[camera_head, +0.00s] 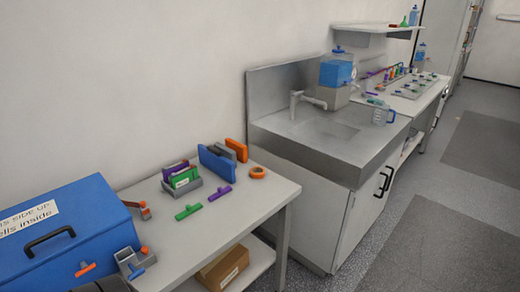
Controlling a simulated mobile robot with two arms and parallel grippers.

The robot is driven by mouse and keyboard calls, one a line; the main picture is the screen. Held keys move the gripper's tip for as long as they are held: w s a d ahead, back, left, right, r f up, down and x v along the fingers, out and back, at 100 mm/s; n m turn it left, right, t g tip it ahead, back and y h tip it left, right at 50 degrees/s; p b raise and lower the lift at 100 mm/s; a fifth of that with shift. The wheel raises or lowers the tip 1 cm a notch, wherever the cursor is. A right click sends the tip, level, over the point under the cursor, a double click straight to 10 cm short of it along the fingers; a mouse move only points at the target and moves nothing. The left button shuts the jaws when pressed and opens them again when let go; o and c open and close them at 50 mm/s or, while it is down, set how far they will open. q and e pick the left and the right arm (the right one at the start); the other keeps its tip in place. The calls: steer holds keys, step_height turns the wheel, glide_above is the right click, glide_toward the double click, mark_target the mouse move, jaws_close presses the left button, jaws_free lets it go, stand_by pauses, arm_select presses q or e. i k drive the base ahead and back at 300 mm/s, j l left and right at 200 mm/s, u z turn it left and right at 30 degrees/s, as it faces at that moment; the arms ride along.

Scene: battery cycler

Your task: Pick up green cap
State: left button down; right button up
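A green T-shaped piece (188,212), which looks like the green cap, lies on the white table (247,215) in front of a small grey tray. A purple piece of the same shape (219,193) lies to its right, apart from it. The grey tray (196,192) holds a green block (185,178) and a purple block (175,170) standing upright. Nothing touches the green piece.
A large blue box (85,215) fills the table's left end. The table front right of the green piece is clear. A sink counter (300,152) stands beyond.

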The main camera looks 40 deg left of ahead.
mark_target(190, 210)
steer(key=i+u, duration=0.15)
steer(key=i, duration=0.5)
steer(key=i+l+u, duration=0.1)
steer(key=i, duration=0.5)
steer(key=i+l+u, duration=0.15)
steer(key=i, duration=0.5)
steer(key=l, duration=0.1)
